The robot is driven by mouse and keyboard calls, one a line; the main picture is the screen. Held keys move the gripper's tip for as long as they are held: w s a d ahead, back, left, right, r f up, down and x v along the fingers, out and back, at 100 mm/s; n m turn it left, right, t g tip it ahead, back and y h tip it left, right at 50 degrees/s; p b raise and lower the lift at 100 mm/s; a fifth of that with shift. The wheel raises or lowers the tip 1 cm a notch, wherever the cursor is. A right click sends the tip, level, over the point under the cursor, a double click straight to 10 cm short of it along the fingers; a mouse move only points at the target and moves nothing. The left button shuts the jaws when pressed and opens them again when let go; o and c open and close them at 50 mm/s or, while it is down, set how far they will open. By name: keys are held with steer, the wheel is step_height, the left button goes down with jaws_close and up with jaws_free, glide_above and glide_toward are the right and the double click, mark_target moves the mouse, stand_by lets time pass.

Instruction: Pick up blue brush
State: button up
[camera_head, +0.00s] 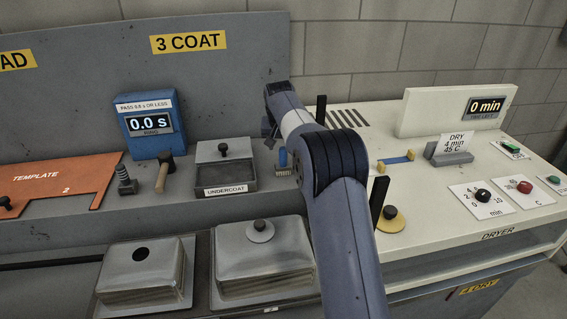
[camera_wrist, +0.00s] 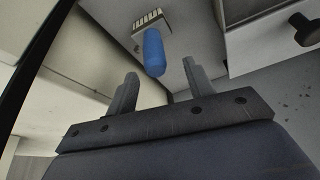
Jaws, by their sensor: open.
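The blue brush shows in the wrist view with its rounded blue handle (camera_wrist: 154,52) toward my gripper and its pale bristle head (camera_wrist: 151,20) farther away. In the head view the brush (camera_head: 283,160) sits on the grey bench just right of the undercoat tray, partly hidden by my arm. My gripper (camera_wrist: 160,72) is open and empty. The near end of the handle lies between the two fingertips in the wrist picture; no contact is visible. In the head view my gripper (camera_head: 268,130) is above the bench, mostly hidden behind my wrist.
The lidded undercoat tray (camera_head: 232,187) stands close left of the brush; its dark knob (camera_wrist: 304,30) shows in the wrist view. A wooden-handled tool (camera_head: 163,172) and blue timer box (camera_head: 150,125) are farther left. The cream dryer (camera_head: 440,200) rises on the right.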

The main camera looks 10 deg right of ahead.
mark_target(283, 161)
steer(key=shift+s+p+x, duration=0.15)
steer(key=shift+p+x, duration=0.25)
steer(key=shift+x, duration=0.9)
steer(key=shift+s+p+x, duration=0.15)
steer(key=shift+p+x, duration=0.25)
steer(key=shift+x, duration=0.85)
steer(key=shift+d+f, duration=0.15)
steer(key=shift+d, duration=0.05)
steer(key=c, duration=1.1)
